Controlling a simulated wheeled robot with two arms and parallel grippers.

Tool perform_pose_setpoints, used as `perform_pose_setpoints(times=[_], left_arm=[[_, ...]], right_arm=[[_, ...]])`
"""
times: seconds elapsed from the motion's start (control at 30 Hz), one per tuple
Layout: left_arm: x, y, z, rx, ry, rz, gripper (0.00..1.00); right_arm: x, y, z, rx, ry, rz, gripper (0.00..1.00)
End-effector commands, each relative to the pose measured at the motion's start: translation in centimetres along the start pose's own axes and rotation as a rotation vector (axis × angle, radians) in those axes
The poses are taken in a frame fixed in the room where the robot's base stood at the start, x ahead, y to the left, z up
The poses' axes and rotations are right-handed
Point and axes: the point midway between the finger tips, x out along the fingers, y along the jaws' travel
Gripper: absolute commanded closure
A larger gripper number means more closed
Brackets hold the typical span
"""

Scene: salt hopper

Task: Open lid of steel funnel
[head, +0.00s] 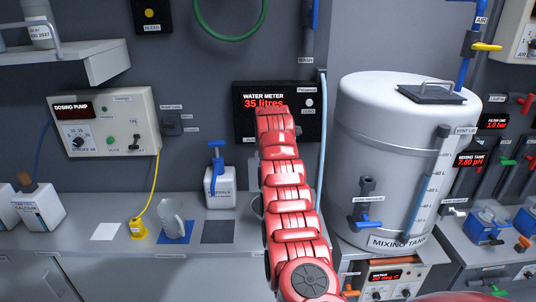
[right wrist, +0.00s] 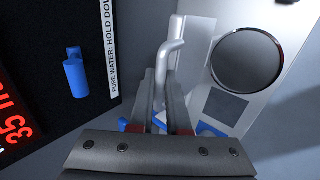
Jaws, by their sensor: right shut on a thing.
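In the right wrist view my right gripper (right wrist: 168,118) is shut on a pale grey, curved metal handle (right wrist: 174,42). What the handle belongs to is partly hidden by the fingers. A dark round face in a pale ring (right wrist: 247,60), possibly the steel funnel's top, lies to the right of the handle. I cannot tell if the handle joins it. In the head view my red arm covers the right gripper and most of this spot; only a pale curved edge (head: 256,205) shows beside the arm. My left gripper is not in view.
The water meter (head: 244,125) is close behind my arm, with a blue tap (right wrist: 76,75). A white bottle with a blue pump (head: 220,188), a dark mat (head: 217,232) and a grey jug (head: 174,218) are to the left. The mixing tank (head: 385,150) stands to the right.

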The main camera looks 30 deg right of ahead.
Motion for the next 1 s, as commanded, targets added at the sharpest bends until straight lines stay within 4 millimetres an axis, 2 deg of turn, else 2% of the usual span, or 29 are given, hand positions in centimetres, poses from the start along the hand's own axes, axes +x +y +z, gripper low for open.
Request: perform_pose_setpoints(times=[0.37, 0.4, 0.53, 0.87, 1.0], left_arm=[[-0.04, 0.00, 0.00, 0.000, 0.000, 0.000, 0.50], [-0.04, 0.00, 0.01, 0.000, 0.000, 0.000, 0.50], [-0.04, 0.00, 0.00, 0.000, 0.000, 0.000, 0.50], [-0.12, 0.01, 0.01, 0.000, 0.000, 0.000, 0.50], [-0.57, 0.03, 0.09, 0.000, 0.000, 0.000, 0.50]], right_arm=[[0.18, -0.23, 0.03, -0.001, -0.001, -0.006, 1.00], [0.18, -0.23, 0.04, -0.001, -0.001, -0.006, 0.78], [0.20, -0.26, 0.04, -0.001, -0.001, -0.007, 0.56], [0.28, -0.46, 0.04, -0.001, -0.002, -0.011, 0.56], [-0.32, -0.41, 0.04, -0.002, -0.002, -0.007, 0.56]])
